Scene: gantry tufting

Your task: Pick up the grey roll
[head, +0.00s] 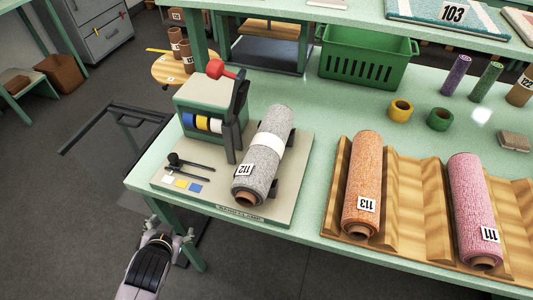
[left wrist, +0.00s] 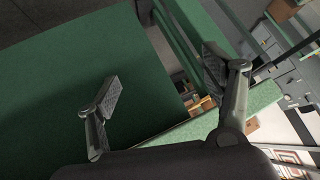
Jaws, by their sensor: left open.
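The grey roll (head: 259,170) lies tilted on the beige base plate (head: 285,207) of the band clamp at the table's front left. It has a white band (head: 267,147) around its middle and a tag reading 112. Dark supports show beside it. My left gripper (head: 169,229) is open and empty, off the table's front left corner and apart from the roll. In the left wrist view its two fingers (left wrist: 162,85) are spread, with green table surfaces beyond; the roll does not show there. My right gripper is in neither view.
The clamp's green housing (head: 212,112) with a red-knobbed lever (head: 236,105) stands left of the roll. An orange roll (head: 363,180) and a pink roll (head: 471,205) lie in a wooden cradle (head: 408,215) to the right. A green basket (head: 365,62) stands behind.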

